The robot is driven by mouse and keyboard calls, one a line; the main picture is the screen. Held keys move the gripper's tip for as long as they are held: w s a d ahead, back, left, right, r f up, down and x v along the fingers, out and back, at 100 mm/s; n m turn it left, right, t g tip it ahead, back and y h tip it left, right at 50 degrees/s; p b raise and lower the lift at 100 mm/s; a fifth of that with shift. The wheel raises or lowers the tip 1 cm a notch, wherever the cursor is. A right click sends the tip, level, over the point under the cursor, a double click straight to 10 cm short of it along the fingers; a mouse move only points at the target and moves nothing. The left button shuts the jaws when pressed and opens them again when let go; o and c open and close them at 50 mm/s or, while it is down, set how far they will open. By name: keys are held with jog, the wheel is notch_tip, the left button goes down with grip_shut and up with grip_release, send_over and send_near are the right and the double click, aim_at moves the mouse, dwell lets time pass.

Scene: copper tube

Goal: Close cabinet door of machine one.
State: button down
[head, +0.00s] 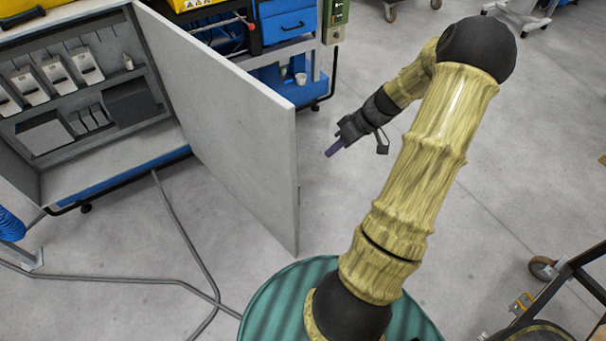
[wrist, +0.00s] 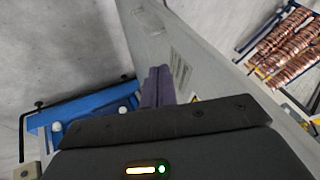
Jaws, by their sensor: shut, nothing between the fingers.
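The cabinet door (head: 235,125) of the machine is a large light-grey panel in the head view. It stands wide open, swung out from the cabinet (head: 95,165) at the left, whose shelves show. My gripper (head: 334,149) is shut and empty, to the right of the door's free edge, on the door's outer side and apart from it in the head view. In the wrist view the purple fingers (wrist: 157,88) are together, and the grey door panel (wrist: 195,55) runs behind and to the right of them. The wrist view does not show clearly whether they touch it.
A blue drawer cart (head: 288,27) with a white cup (head: 300,78) stands behind the door. Grey cables (head: 185,235) lie on the floor at the lower left. A dark wheeled frame (head: 560,270) is at the lower right. The floor right of my arm is mostly clear.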

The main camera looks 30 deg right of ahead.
jog(key=w+a+f, duration=0.1)
jog(key=a+f, duration=0.6)
jog(key=a, duration=0.2)
jog(key=shift+w+f, duration=0.2)
jog(key=shift+w, duration=0.05)
